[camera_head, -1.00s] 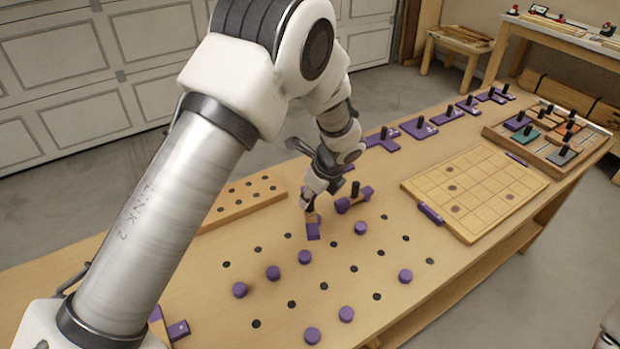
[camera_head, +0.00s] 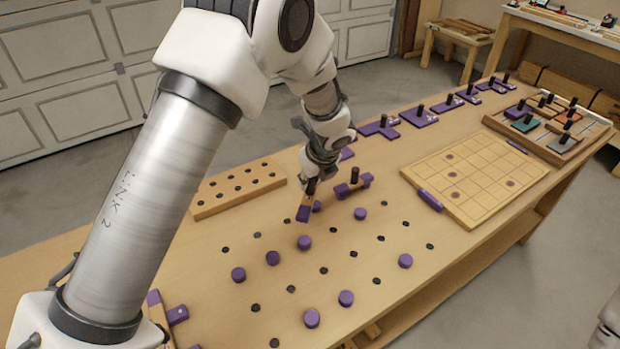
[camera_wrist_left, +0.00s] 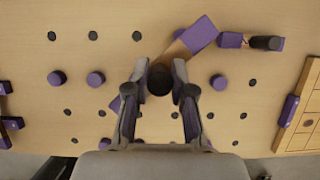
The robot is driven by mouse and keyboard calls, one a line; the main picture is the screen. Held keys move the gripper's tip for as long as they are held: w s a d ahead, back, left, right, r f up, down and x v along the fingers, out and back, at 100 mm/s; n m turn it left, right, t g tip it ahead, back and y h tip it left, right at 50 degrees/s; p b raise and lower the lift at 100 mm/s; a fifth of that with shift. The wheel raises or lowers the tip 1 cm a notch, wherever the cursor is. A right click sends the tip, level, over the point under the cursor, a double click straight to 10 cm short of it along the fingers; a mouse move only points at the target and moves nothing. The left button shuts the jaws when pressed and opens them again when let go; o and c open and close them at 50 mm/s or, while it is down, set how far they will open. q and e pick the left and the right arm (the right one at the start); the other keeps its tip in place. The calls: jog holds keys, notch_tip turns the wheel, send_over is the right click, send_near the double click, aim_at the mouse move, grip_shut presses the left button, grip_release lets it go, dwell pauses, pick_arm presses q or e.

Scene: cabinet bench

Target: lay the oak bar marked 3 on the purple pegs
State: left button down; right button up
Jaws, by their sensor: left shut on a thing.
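My left gripper (camera_head: 311,187) is shut on an oak bar (camera_head: 307,201) with purple ends, above the pegged bench top. In the left wrist view the bar (camera_wrist_left: 177,52) slants between the fingers (camera_wrist_left: 160,100), with its black knob (camera_wrist_left: 159,80) between them. The fingers hide part of it, and I cannot read its number. A purple peg (camera_head: 316,206) shows just beside the bar's near end. Other purple pegs stand on the bench, among them one in front (camera_head: 304,242) and one to the right (camera_head: 360,213). My right gripper is not in view.
Another purple-ended bar with a black knob (camera_head: 354,176) lies close right of my left gripper. A wooden block with holes (camera_head: 238,188) is to the left. A gridded board (camera_head: 475,183) and a tray of knobbed pieces (camera_head: 560,147) are to the right. Purple pieces line the back edge.

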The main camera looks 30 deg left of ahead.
aim_at(313, 195)
pick_arm(q)
notch_tip(313, 195, down, 7)
jog(key=b, duration=0.4)
dwell(0.4)
jog(key=shift+r, duration=0.1)
jog(key=shift+f, duration=0.4)
dwell(0.9)
jog(key=shift+f, duration=0.15)
dwell(0.3)
jog(key=shift+f, duration=0.45)
jog(key=shift+f, duration=0.1)
dwell(0.5)
